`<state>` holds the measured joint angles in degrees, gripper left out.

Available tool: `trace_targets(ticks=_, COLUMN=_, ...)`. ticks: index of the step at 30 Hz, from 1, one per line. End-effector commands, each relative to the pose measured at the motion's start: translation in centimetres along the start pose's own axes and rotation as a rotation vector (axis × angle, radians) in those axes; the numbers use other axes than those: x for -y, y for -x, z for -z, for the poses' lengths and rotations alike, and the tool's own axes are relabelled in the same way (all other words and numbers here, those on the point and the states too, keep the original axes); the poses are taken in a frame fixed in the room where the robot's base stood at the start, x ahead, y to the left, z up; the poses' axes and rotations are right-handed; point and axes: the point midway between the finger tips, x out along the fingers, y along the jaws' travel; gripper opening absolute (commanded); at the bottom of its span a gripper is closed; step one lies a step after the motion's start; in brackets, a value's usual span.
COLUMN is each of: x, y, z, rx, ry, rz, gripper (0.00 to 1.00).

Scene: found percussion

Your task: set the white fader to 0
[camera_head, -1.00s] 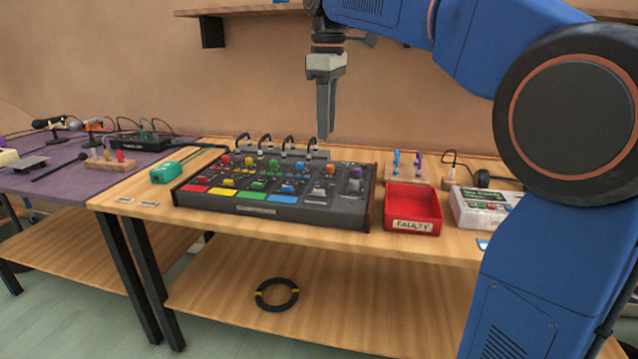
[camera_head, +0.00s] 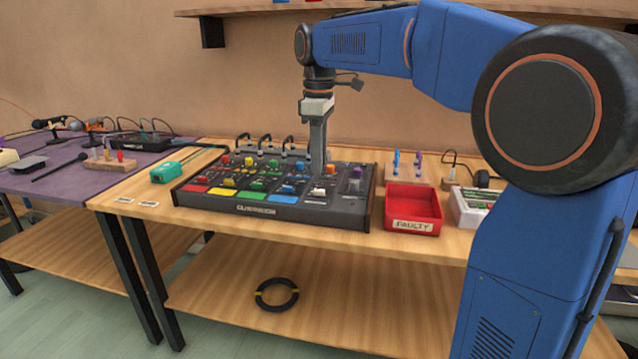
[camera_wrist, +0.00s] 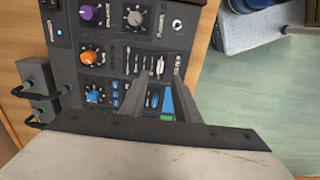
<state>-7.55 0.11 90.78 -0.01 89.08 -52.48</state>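The mixer console (camera_head: 345,212) stands on the wooden table, dark with coloured knobs and buttons. The white fader (camera_head: 318,191) is a small pale cap on its right part, just in front of my gripper's tip. My gripper (camera_head: 318,174) points straight down, low over the console. In the wrist view my gripper (camera_wrist: 162,72) has its two fingers apart. What seems to be the white fader's cap (camera_wrist: 160,65) lies between the fingertips, and I cannot tell whether they touch it. The fader's exact setting is too small to read.
An orange knob (camera_wrist: 92,57) and a blue knob (camera_wrist: 95,95) stand near the fingers in the wrist view. Several plugged cables rise at the console's back. A red tray (camera_head: 412,200) labelled FAULTY stands to the right, with a white box (camera_head: 468,210) beyond. A green device (camera_head: 168,172) lies left.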

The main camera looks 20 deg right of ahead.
Motion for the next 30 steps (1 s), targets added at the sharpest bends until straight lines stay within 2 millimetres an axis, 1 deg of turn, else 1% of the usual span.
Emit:
trace_targets(ticks=1, x=0.1, y=-1.0, z=-0.1, rx=0.002, ry=0.000, rz=0.003, gripper=0.29)
trace_targets(ticks=6, x=0.1, y=-3.8, z=-0.1, rx=0.002, ry=0.000, rz=0.002, gripper=0.29)
trace_targets(ticks=12, x=0.0, y=-6.0, z=0.0, rx=0.000, ry=0.000, rz=0.000, gripper=0.29)
trace_targets(ticks=17, x=0.0, y=-6.7, z=0.0, rx=0.000, ry=0.000, rz=0.000, gripper=0.29)
trace_targets(ticks=25, x=0.0, y=-6.8, z=0.0, rx=0.000, ry=0.000, rz=0.000, gripper=0.29)
trace_targets(ticks=26, x=0.0, y=-6.8, z=0.0, rx=0.000, ry=0.000, rz=0.000, gripper=0.24)
trace_targets(ticks=27, x=0.0, y=-6.8, z=0.0, rx=0.000, ry=0.000, rz=0.000, gripper=0.15)
trace_targets(ticks=29, x=0.0, y=-6.8, z=0.0, rx=0.000, ry=0.000, rz=0.000, gripper=0.00)
trace_targets(ticks=30, x=0.0, y=-6.8, z=0.0, rx=0.000, ry=0.000, rz=0.000, gripper=0.00)
